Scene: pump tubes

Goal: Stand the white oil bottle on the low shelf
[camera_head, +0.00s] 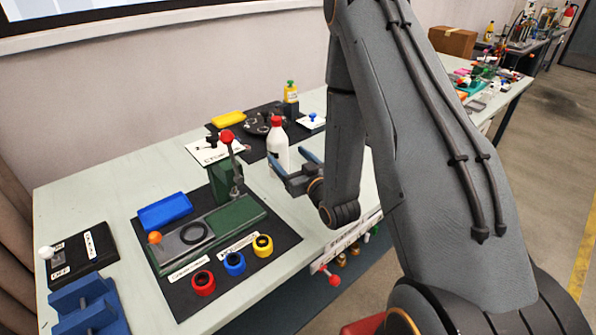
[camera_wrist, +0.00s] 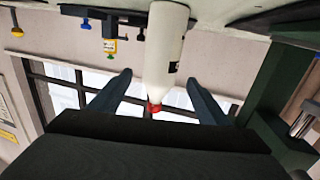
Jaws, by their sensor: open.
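My gripper (camera_head: 290,158) is open and level at the bottle. In the wrist view its two fingers (camera_wrist: 160,78) lie left and right of the bottle, with gaps on both sides. I cannot tell how deep the bottle sits between them. A dark surface (camera_head: 290,303) below the table's front edge may be the low shelf; my arm hides part of that area.
A green fixture (camera_head: 222,222) with a red-knobbed lever stands left of my gripper. Red, blue and yellow rings (camera_head: 234,262) lie before it. A yellow bottle (camera_head: 290,100) and a black mat with parts are behind. Valves with a red knob (camera_head: 331,277) hang under the table's front edge.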

